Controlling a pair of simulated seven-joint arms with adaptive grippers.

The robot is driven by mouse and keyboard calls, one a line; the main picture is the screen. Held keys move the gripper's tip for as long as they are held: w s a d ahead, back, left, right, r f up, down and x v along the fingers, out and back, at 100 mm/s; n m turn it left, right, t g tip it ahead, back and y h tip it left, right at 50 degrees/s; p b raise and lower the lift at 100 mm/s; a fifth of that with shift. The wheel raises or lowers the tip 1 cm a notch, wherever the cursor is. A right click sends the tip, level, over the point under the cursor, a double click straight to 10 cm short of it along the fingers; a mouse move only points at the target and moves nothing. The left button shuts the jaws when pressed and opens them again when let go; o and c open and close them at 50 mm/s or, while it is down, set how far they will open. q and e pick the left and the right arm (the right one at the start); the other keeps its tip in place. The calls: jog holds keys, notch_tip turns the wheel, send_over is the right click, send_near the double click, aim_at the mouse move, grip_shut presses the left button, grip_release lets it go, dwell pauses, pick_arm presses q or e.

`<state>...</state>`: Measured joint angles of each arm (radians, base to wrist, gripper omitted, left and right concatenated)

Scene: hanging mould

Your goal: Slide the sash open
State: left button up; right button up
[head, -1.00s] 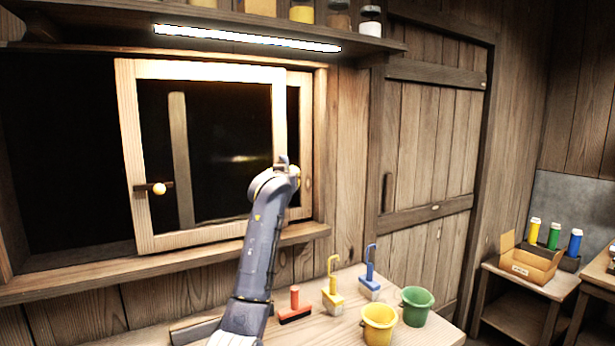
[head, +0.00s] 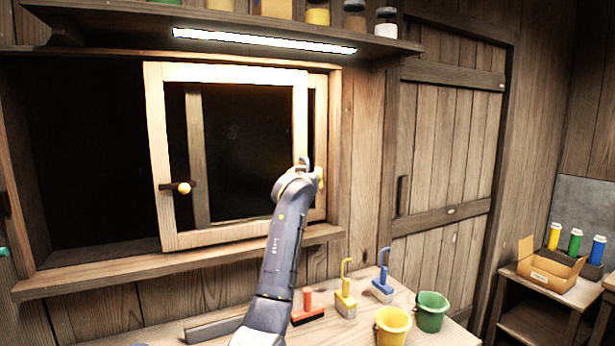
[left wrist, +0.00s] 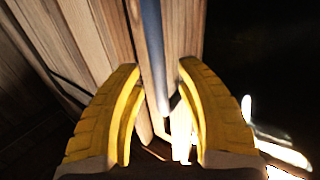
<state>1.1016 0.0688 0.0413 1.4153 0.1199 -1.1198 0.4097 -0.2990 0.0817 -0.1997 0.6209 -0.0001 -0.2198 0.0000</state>
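The sash (head: 229,241) is a pale wooden frame with dark panes and a round knob (head: 184,188) on its left stile. It stands to the right in the window opening, with a wide dark gap on its left. My left arm reaches up in front of its right part. My left gripper (head: 319,178) is at the sash's right stile, mostly hidden behind my wrist. In the left wrist view its yellow fingers (left wrist: 160,68) are apart, with wooden edges and a bluish strip between them; contact cannot be told. My right gripper is not in view.
A lit shelf (head: 100,18) with jars overhangs the window. The bench below holds a red-handled brush (head: 307,305), yellow and blue tools, a yellow bucket (head: 392,328) and a green bucket (head: 431,313). A plank door (head: 440,150) stands to the right.

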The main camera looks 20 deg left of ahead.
pick_arm(q)
jog(key=v, duration=1.2)
dwell(0.3)
jog(key=shift+d, duration=0.1)
